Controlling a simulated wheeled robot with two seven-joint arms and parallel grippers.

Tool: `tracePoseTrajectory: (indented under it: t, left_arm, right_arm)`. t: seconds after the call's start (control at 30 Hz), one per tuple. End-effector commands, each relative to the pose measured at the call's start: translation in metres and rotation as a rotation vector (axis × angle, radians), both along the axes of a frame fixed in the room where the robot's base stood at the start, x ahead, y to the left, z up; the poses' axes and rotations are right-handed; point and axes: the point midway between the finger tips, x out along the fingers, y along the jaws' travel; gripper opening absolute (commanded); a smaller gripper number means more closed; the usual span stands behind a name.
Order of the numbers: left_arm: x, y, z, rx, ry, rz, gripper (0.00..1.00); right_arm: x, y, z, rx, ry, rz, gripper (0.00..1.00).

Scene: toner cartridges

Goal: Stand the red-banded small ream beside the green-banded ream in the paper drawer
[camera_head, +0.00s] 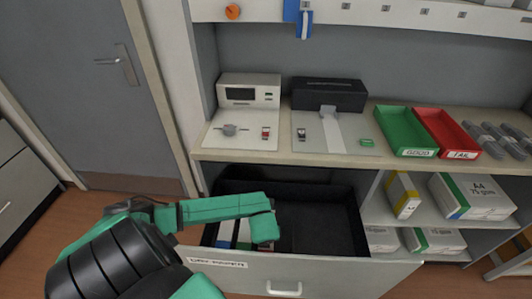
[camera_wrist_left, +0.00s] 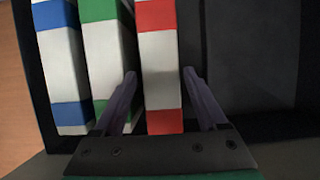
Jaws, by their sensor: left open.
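The red-banded ream (camera_wrist_left: 158,70) stands in the open drawer (camera_head: 330,273), close beside the green-banded ream (camera_wrist_left: 110,65), with a narrow gap between them. The blue-banded ream (camera_wrist_left: 60,75) stands left of the green-banded one. My left gripper (camera_wrist_left: 159,76) is open, with one finger on each side of the red-banded ream; the left finger lies between it and the green-banded ream. I cannot tell whether the fingers touch it. In the head view my left arm reaches down into the drawer and mostly hides the reams. My right gripper is not in view.
The right part of the drawer is empty and dark. Above it is a bench with a green GOOD tray (camera_head: 395,132) and a red FAIL tray (camera_head: 444,135). Shelves to the right hold a yellow-banded pack (camera_head: 404,196) and an A4 ream (camera_head: 475,197).

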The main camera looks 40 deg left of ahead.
Motion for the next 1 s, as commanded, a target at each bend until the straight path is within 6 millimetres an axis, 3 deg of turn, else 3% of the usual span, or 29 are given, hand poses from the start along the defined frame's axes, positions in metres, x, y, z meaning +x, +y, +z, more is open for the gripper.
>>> tracePoseTrajectory:
  t: [0.2,0.33,0.87,1.0]
  left_arm:
    - [-0.013,-0.009,0.04,0.001,-0.002,-0.001,0.75]
    - [-0.016,-0.012,0.05,0.001,-0.001,-0.001,0.75]
    - [-0.017,-0.014,0.051,-0.005,0.0,0.002,0.75]
    - [-0.015,-0.04,0.038,-0.17,0.004,0.048,0.75]
  right_arm:
    - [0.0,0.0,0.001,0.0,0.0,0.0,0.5]
    - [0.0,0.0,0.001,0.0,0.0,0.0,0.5]
    - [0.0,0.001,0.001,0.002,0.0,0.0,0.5]
    - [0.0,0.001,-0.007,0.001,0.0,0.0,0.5]
